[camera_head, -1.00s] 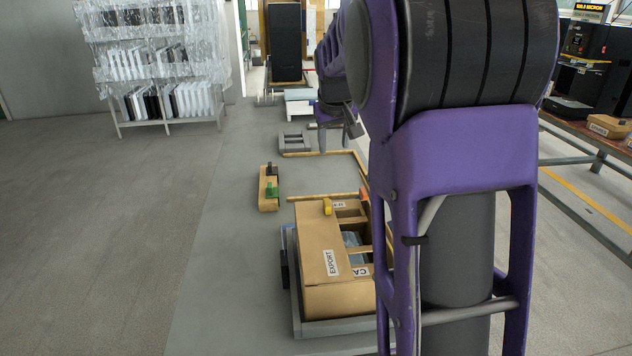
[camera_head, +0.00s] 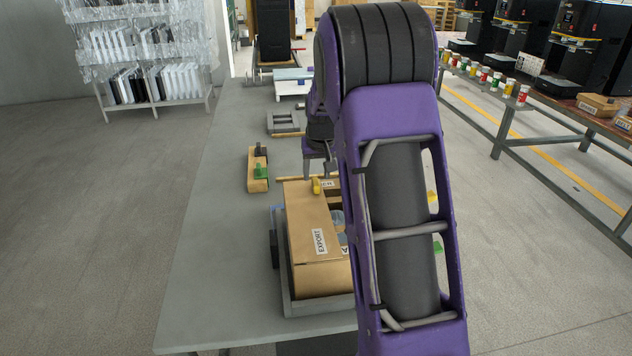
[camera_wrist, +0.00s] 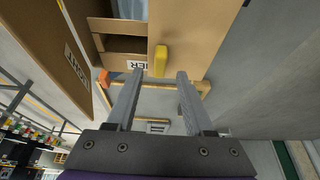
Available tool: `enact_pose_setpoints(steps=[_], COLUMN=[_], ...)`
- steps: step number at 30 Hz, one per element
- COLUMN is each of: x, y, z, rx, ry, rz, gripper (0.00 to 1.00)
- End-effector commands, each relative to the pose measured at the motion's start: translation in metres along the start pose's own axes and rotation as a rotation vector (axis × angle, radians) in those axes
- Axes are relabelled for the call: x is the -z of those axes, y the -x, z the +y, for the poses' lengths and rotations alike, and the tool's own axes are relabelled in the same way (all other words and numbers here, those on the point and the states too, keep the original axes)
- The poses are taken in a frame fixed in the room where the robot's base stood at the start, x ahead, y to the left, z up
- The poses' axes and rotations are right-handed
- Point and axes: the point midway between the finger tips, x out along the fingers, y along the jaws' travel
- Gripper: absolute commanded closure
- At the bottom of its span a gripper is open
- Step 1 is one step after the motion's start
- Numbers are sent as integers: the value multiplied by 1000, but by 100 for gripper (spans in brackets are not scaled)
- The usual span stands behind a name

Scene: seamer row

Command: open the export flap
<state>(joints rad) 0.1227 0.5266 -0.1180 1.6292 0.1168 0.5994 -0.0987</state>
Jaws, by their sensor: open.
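The export flap (camera_head: 308,225) is a brown panel labelled EXPORT, lying shut over the left part of a cardboard box. It carries a yellow tab (camera_head: 316,186) at its far end. The wrist view shows the flap (camera_wrist: 195,25) and the yellow tab (camera_wrist: 161,60) close up. My gripper (camera_head: 320,170) is just beyond the tab in the head view. In the wrist view my gripper (camera_wrist: 158,80) is open and empty, with the tab ahead between the lines of its fingers. I see no contact with the tab. My arm hides the box's right side.
The box sits in a grey tray (camera_head: 318,307) on a grey bench (camera_head: 215,260). A wooden block with green and black tabs (camera_head: 257,170) lies to the left. Wooden rails lie beyond the box. The bench's left side is clear.

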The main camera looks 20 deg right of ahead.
Motion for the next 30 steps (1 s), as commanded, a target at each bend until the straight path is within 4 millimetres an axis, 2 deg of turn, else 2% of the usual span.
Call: enact_pose_setpoints(steps=[1,3,7,19,27,28,30], x=[-1,-1,0,0,0,0,0], y=[-11,-22,-35,-41,-41,-41,-41], z=[0,0,0,0,0,0,0], rx=[-1,-1,0,0,0,0,0], ry=[0,1,0,1,1,1,1], rz=[-2,-2,0,1,1,1,1], gripper=[48,48,48,48,96,100,100])
